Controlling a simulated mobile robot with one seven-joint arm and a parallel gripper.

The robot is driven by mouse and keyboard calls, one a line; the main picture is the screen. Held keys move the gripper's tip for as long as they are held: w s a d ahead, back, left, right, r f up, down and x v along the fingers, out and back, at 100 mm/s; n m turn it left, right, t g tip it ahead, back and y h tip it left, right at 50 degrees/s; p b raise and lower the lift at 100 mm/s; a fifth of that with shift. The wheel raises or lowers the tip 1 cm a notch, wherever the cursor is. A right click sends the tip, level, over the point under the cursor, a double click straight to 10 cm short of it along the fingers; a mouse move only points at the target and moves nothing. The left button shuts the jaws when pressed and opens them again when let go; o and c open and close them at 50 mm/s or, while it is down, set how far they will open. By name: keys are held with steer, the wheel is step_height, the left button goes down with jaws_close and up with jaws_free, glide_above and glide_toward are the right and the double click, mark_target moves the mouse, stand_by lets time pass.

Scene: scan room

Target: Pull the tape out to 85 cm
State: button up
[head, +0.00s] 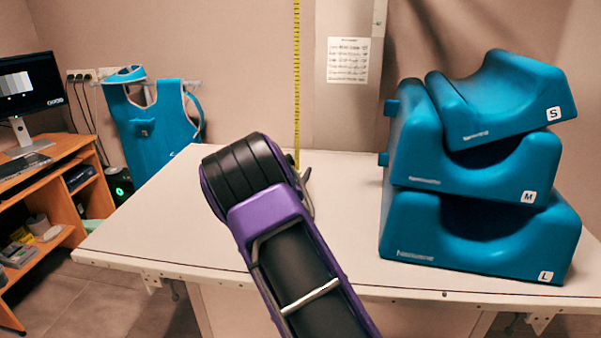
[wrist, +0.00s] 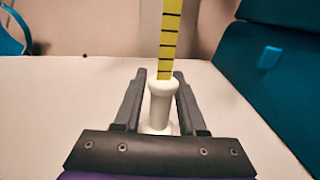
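A yellow measuring tape (head: 297,75) with dark marks runs straight up and down behind the table in the head view. In the wrist view the tape (wrist: 170,40) comes down to a white handle (wrist: 160,102) with a rounded top and narrower stem. In the head view my gripper (head: 305,176) is mostly hidden behind my purple and black arm, and the handle cannot be seen there. I cannot read the tape's numbers.
Blue foam supports marked S, M and L (head: 480,235) are stacked at the right of the white table (head: 180,220). A blue garment (head: 158,125) hangs behind its left end. A wooden desk (head: 80,165) with a monitor stands at far left. The table's left part is clear.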

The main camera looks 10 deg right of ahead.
steer(key=shift+o, duration=0.7)
steer(key=shift+r, duration=0.1)
steer(key=v, duration=1.7)
steer(key=shift+s+p, duration=0.2)
steer(key=shift+p, duration=0.1)
